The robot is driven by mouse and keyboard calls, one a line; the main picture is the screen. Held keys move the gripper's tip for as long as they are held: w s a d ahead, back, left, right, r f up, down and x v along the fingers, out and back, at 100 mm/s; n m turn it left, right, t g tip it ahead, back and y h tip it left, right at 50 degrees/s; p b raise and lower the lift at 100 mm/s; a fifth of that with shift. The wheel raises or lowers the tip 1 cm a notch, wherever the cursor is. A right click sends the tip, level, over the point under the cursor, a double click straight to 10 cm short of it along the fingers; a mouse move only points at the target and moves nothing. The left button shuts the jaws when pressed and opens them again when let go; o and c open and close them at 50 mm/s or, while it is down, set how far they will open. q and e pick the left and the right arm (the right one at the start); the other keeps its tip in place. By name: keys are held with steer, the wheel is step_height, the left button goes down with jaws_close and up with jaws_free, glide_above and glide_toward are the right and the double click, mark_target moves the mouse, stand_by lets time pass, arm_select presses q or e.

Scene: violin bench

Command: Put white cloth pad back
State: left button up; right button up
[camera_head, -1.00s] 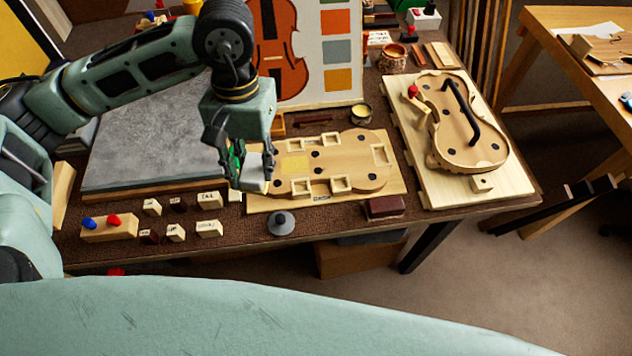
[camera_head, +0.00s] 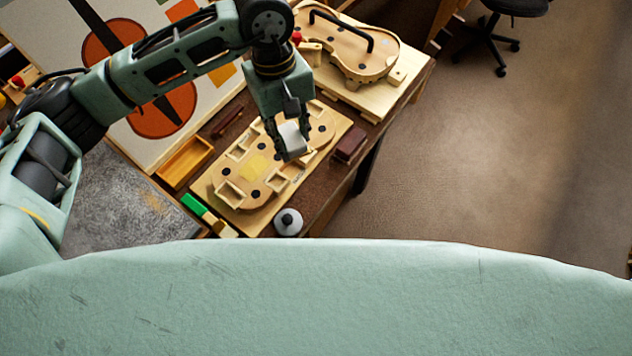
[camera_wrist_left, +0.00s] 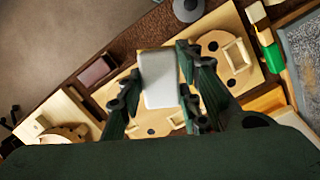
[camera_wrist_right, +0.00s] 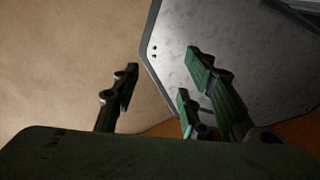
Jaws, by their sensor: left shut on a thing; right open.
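The white cloth pad (camera_head: 293,138) is a small white block held between the fingers of my left gripper (camera_head: 285,140). In the left wrist view the pad (camera_wrist_left: 158,80) sits between the fingers of the left gripper (camera_wrist_left: 155,88), above the wooden board. A violin-shaped wooden form (camera_head: 258,172) with square pockets and dark holes lies on that board, below and beside the gripper. My right gripper (camera_wrist_right: 160,88) shows only in its own wrist view. It is open and empty, over floor and a grey panel.
A dark red block (camera_head: 349,144) lies right of the board. A grey knob-like item (camera_head: 288,221) stands at the bench's front edge. A wooden tray (camera_head: 184,162) and a green block (camera_head: 194,204) lie left. A violin body (camera_head: 350,45) rests on a panel behind.

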arm_select(q)
steer(key=d+f+n, duration=0.2)
steer(key=d+n, duration=0.1)
steer(key=d, duration=0.6)
steer(key=d+f+n, duration=0.2)
steer(key=d, duration=0.6)
arm_select(e)
steer(key=w+d, duration=0.3)
steer(key=d, duration=0.1)
arm_select(q)
steer(key=a+f+p, duration=0.2)
steer(key=a, duration=0.1)
steer(key=s+a+f+p, duration=0.1)
steer(key=a+f+p, duration=0.1)
steer(key=a, duration=0.2)
steer(key=s+a+f+p, duration=0.1)
steer(key=a+f, duration=0.1)
steer(key=a, duration=0.1)
steer(key=shift+a+f+p, duration=0.3)
steer(key=shift+a+p, duration=0.1)
steer(key=shift+a+f, duration=0.15)
step_height(320, 180, down, 3)
steer(key=shift+f+p, duration=0.1)
steer(key=shift+p, duration=0.55)
steer(key=shift+f, duration=0.5)
arm_select(e)
step_height(320, 180, up, 7)
steer(key=s+a, duration=0.1)
steer(key=shift+s+r, duration=0.15)
steer(key=shift+s, duration=0.2)
